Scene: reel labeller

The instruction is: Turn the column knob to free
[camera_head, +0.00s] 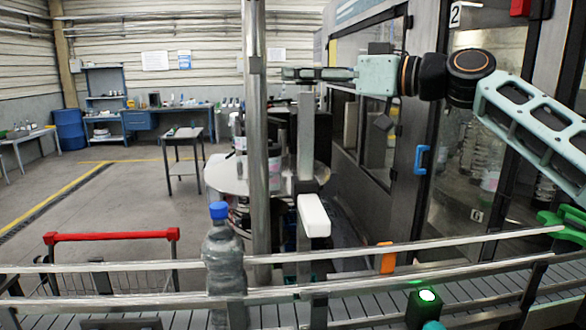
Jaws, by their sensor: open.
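My gripper (292,74) is open, its dark fingers pointing left and seen from the side, so the gap between them hardly shows. It is high up, in front of the top of a grey upright column (305,135), and its tips end just right of a thicker round steel post (256,130). I cannot clearly make out the column knob; it may be hidden behind the fingers or too small to tell. A white block (313,215) sticks out from the column's lower part, well below my gripper. I see nothing held.
A conveyor rail (150,300) crosses the front, with a blue-capped bottle (222,260) on it and a green-lit box (427,297). A glazed machine cabinet (360,125) with a blue handle (421,160) stands right. A red-handled cart (110,236) is left. Open floor lies behind.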

